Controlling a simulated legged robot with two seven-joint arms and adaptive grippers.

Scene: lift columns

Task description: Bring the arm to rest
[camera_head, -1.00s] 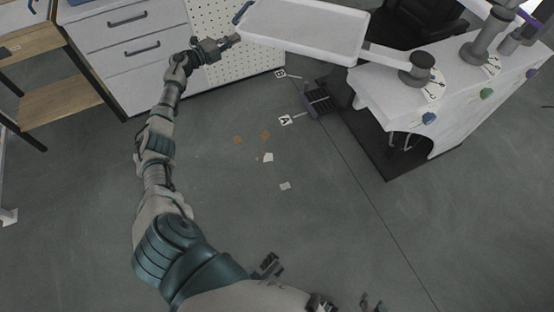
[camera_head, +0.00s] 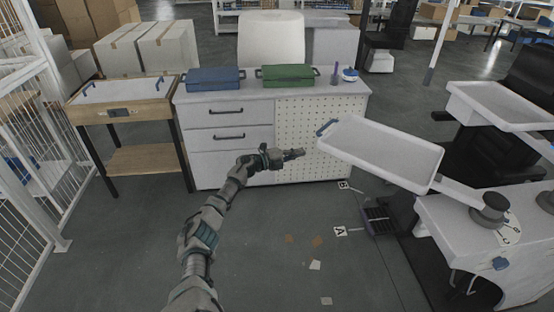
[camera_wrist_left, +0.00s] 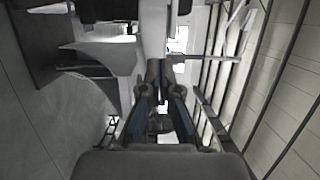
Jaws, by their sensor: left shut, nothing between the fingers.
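My left arm reaches forward from the bottom of the head view. My left gripper (camera_head: 296,154) is shut and empty. A gap shows between the fingertips and the tray in the head view. In the left wrist view the gripper's fingers (camera_wrist_left: 161,92) lie close together with nothing seen between them. My right gripper does not show in either view.
The drawer cabinet (camera_head: 230,138) carries a blue box (camera_head: 215,78) and a green box (camera_head: 287,76). A column base (camera_head: 489,209) on the white bench (camera_head: 500,235) bears the tray. Paper scraps lie on open floor (camera_head: 260,270).

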